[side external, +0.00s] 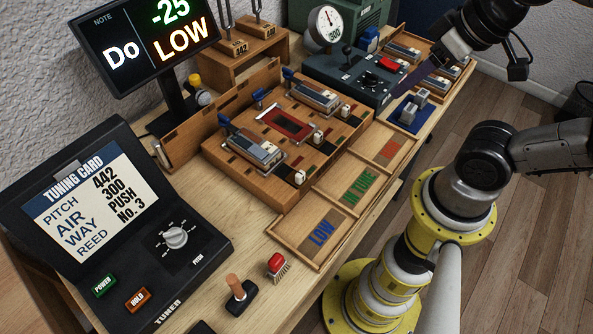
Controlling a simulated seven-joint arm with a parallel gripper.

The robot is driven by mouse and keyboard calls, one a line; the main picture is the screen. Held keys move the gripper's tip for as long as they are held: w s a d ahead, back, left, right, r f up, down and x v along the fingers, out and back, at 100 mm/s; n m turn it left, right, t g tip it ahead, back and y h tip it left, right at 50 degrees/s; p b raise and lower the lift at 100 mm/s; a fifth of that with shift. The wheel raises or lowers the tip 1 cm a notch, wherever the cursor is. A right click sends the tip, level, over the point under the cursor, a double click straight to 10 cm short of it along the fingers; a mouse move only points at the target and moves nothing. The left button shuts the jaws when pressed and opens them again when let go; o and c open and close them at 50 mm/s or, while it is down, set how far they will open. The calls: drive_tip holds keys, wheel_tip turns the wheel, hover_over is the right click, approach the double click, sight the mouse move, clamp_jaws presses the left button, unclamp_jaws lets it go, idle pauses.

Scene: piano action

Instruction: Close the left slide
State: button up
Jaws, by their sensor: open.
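The wooden reed block (225,158) stands in the middle of the bench. The left slide, with its blue handle (225,124), is at the near left end of the block, beside a metal reed plate (256,148). The handle sticks out toward the back; how far the slide is open is hard to tell. Two more blue handles, the middle (259,95) and the right (289,74), show farther along. My gripper (408,84) is at the upper right, above the far end of the bench, open and well away from the left slide. Its fingertips are small and dark here.
A red-framed slot (285,124) is in the block's middle. A wooden tray (310,236) with LOW and IN TUNE sections lies in front. The tuner (130,215), display (150,45) and gauge box (345,75) stand around.

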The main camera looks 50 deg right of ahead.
drive_tip(key=w+a+r+m+g, duration=0.1)
drive_tip(key=w+a+r+m, duration=0.1)
drive_tip(key=w+r, duration=0.1)
drive_tip(key=n+g, duration=0.3)
drive_tip(key=g, duration=0.2)
hover_over(300, 173)
wheel_tip(300, 173, down, 6)
wheel_tip(300, 173, down, 13)
drive_tip(key=shift+f, duration=0.1)
drive_tip(key=shift+c, duration=0.2)
clamp_jaws()
drive_tip(key=shift+w, duration=0.1)
idle(0.8)
